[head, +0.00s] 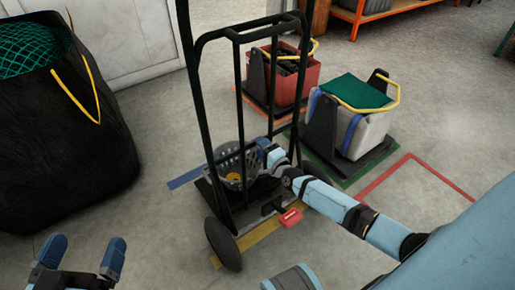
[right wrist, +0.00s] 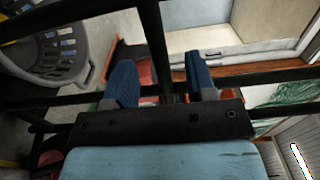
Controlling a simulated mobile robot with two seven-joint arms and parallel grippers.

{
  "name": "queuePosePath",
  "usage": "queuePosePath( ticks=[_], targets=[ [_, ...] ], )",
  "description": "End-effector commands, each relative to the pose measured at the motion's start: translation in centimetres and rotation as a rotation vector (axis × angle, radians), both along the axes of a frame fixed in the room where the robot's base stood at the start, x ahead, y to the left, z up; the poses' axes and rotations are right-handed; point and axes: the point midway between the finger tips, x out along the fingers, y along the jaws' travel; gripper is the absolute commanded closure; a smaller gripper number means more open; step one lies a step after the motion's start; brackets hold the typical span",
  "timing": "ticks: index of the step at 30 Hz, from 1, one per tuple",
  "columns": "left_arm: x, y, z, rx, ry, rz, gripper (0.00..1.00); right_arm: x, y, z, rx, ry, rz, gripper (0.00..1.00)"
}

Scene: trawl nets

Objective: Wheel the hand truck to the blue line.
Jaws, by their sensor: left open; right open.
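The black hand truck (head: 240,110) stands upright in mid-floor, with a dark wheel (head: 223,245) at its near side. A grey slatted basket (head: 236,165) with something yellow inside rests low on it; the basket also shows in the right wrist view (right wrist: 45,50). A blue line (head: 187,178) lies on the floor left of the truck, partly hidden by it. My right gripper (head: 268,150) is open at the truck's frame. In the right wrist view, a black bar shows between its fingers (right wrist: 160,80); contact is unclear. My left gripper (head: 80,262) is open and empty at the lower left.
A yellow line (head: 258,232) runs under the truck's near side. A large black bag (head: 55,140) with green net stands left. A red crate (head: 292,80) and a grey crate (head: 350,125) stand behind, right. A red outline (head: 425,172) marks clear floor. A red pedal-like piece (head: 290,217) is low by the truck.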

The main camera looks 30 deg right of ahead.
Motion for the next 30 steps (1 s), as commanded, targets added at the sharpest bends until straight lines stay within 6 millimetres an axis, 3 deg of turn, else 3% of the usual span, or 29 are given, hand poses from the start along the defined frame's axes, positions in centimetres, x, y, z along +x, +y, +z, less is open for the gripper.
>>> queuePosePath(
  ticks=[6,18,25,30],
  targets=[
    [0.6,0.4,-0.1,0.046,-0.085,0.005,0.0,3.2,0.3,-0.2,0.0,0.0,0.0,0.49],
    [0.9,0.6,0.3,0.068,-0.113,0.003,0.0,4.0,0.3,0.0,-0.001,0.001,0.001,0.49],
    [0.8,0.5,0.2,0.065,-0.11,0.004,0.0,4.0,0.3,0.0,-0.001,0.001,0.001,1.0],
    [0.8,0.5,0.3,0.062,-0.109,0.005,0.0,4.0,0.3,0.0,-0.001,0.001,0.001,1.0]
  ],
)
